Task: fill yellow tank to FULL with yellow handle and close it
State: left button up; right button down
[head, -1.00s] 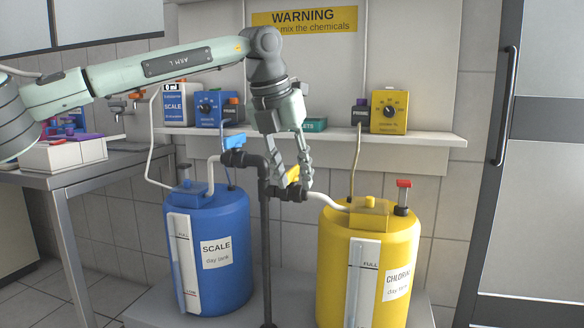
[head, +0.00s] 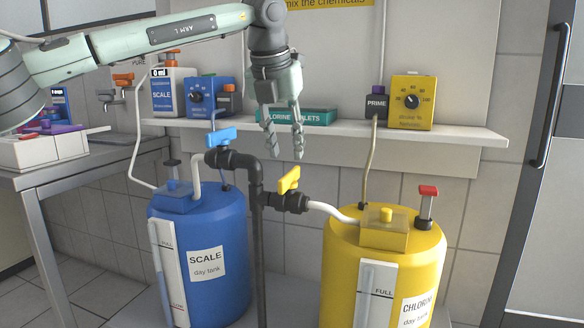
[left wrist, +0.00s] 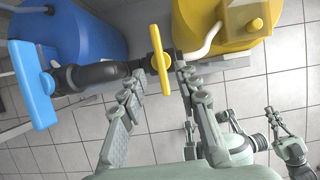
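The yellow handle (head: 289,180) sits on the dark valve (head: 285,201) of the pipe to the yellow tank (head: 420,262). In the left wrist view the handle (left wrist: 161,62) lies across the pipe line. A white hose (head: 333,211) runs from the valve to the tank's top. The tank's white gauge (head: 376,300) carries a FULL mark; I cannot tell the liquid level. My left gripper (head: 285,153) is open and empty, just above the handle and apart from it. My right gripper (left wrist: 284,113) appears small at the lower right of the left wrist view; its state is unclear.
A blue tank (head: 215,245) stands left, with a blue handle (head: 221,137) on the upper valve. A black vertical pipe (head: 258,260) stands between the tanks. A shelf (head: 440,138) behind carries pumps and a teal box (head: 320,116). A bench (head: 85,170) is at left.

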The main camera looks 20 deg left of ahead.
aim_at(289, 173)
pick_arm(q)
jog(key=x, duration=0.6)
jog(key=shift+s+f, duration=0.1)
jog(key=shift+f, duration=0.1)
jog(key=shift+c, duration=0.3)
grip_shut()
